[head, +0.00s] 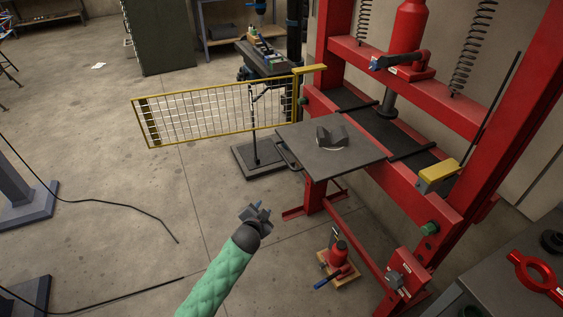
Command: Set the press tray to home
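The press tray (365,158) is a flat grey plate extending out of the front of the red press frame. It sits at the front of two dark rails (412,153). A dark loop handle (288,160) is on its left edge. A dark V-shaped block (331,137) rests on the tray. My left gripper (258,212), on a green-sleeved arm, is below and left of the tray, apart from it. It appears empty, but its finger opening is too small to judge. My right gripper is not in view.
A yellow-framed mesh guard (215,112) stands swung out left of the press, beyond the tray. The press ram (388,104) hangs behind the tray. A red bottle jack (338,254) stands on the floor below. A workbench (500,290) is at lower right. Floor left of my gripper has cables.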

